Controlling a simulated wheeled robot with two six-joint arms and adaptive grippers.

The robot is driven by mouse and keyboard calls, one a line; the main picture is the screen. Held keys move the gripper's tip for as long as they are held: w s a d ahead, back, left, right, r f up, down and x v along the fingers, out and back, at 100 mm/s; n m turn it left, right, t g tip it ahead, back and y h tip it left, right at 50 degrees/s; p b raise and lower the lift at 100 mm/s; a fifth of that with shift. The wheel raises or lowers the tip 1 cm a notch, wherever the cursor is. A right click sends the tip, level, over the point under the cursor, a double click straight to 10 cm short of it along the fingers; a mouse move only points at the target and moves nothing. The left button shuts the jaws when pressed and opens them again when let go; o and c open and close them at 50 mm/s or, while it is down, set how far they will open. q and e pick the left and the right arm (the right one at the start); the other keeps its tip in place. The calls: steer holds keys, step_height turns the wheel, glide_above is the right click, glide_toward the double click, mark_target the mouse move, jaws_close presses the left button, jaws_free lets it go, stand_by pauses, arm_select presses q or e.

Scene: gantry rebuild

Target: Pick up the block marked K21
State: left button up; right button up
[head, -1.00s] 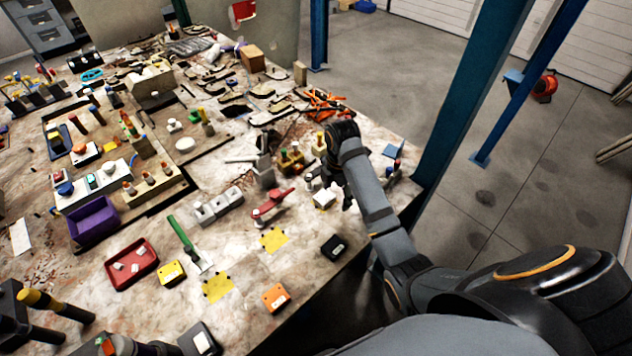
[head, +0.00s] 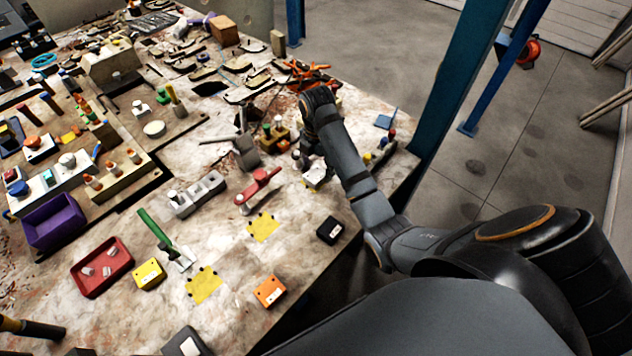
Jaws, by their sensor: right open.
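No label is legible at this size, so I cannot tell which block is K21. Small blocks with pale labels lie on the worn table: a yellow block (head: 149,274), an orange block (head: 269,291), a black block (head: 330,230) and a dark block (head: 187,343) at the bottom edge. A white block (head: 317,176) lies by my right gripper (head: 309,172), partly hidden by it. My right gripper is open, low over the table at the white block; I cannot tell whether it touches it. My left gripper is not in view.
A red tray (head: 101,268) holds small pale pieces. A green-handled scraper (head: 160,235), a red clamp-like tool (head: 258,187) and yellow patches (head: 204,285) lie nearby. A purple bin (head: 53,222) stands left. A blue post (head: 455,90) rises beyond the table's right edge.

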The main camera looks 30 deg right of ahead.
mark_target(316, 174)
steer(key=f, duration=0.4)
steer(key=shift+w+p, duration=0.4)
steer(key=shift+s+a+r, duration=0.1)
steer(key=shift+s, duration=0.05)
steer(key=c, duration=0.4)
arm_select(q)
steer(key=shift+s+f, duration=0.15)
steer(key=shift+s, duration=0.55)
arm_select(e)
steer(key=c, duration=1)
